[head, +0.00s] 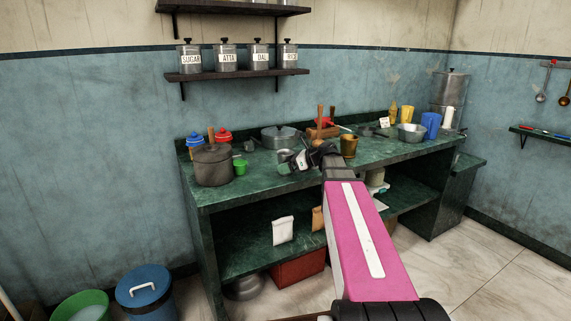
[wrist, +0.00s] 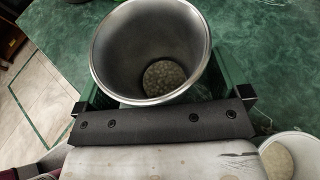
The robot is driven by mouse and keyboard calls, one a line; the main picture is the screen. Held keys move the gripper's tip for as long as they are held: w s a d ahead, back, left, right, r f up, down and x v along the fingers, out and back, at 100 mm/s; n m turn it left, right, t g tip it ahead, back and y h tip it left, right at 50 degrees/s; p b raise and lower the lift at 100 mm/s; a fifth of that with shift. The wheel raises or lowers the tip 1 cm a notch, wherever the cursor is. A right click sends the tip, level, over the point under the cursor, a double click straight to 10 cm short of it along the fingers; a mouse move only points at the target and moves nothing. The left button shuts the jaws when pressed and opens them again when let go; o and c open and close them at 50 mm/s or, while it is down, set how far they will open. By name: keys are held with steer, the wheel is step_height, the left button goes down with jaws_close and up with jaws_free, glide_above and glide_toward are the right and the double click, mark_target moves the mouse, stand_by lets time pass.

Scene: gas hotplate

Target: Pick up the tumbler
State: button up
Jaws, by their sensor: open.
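The tumbler (wrist: 118,62) is a grey metal cup with a wide round mouth, seen from above in the wrist view. My gripper (wrist: 162,84) is open, with its jaws on the left and right of the tumbler; their tips are partly hidden by it. I cannot tell whether either jaw touches it. In the head view my gripper (head: 300,160) is low over the green counter, beside a small grey metal cup (head: 284,156) that appears to be the tumbler.
A brass cup (head: 348,147) stands just right of my gripper. A pale round vessel (wrist: 290,156) is at lower right in the wrist view.

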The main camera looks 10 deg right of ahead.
steer(key=c, duration=1)
steer(key=shift+r, duration=0.1)
steer(key=shift+c, duration=0.2)
